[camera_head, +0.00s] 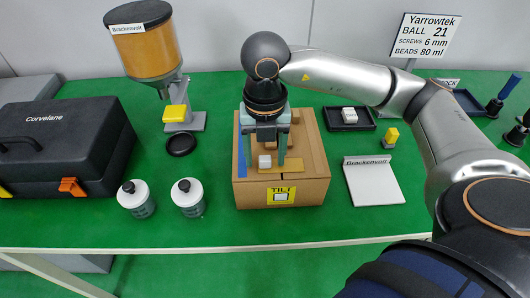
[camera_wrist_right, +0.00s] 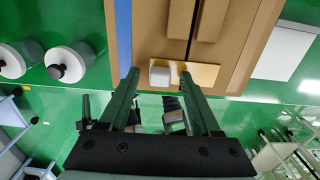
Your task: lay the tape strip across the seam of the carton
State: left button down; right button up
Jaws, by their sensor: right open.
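The brown carton (camera_head: 310,160) stands on the green table, with its dark seam (camera_wrist_right: 190,45) running lengthwise down the middle of the top. A tan strip (camera_head: 293,168), which looks like the tape strip, lies across the seam near the front edge; it also shows in the right wrist view (camera_wrist_right: 208,76). A small white block (camera_wrist_right: 160,76) sits on its left end. My right gripper (camera_head: 263,164) is open over the carton's front, its fingers either side of the white block and apart from it. My left gripper is not in view.
A blue strip (camera_wrist_right: 123,35) runs along the carton's left side. Two white-topped bottles (camera_head: 188,197) and a black toolbox (camera_head: 60,145) stand left. A dispenser (camera_head: 147,45) stands behind left. A white pad (camera_head: 374,183), a black tray (camera_head: 335,120) and a yellow-topped block (camera_head: 391,136) lie right.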

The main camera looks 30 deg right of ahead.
notch_tip(320, 180, up, 8)
jog(key=shift+w+f+p, duration=0.1)
jog(key=shift+f+p, duration=0.05)
jog(key=shift+p, duration=0.35)
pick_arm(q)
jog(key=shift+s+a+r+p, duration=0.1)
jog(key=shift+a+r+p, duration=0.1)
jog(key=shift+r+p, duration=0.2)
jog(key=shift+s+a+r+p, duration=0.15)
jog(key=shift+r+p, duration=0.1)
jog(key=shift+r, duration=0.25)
pick_arm(e)
jog(key=shift+r, duration=2.45)
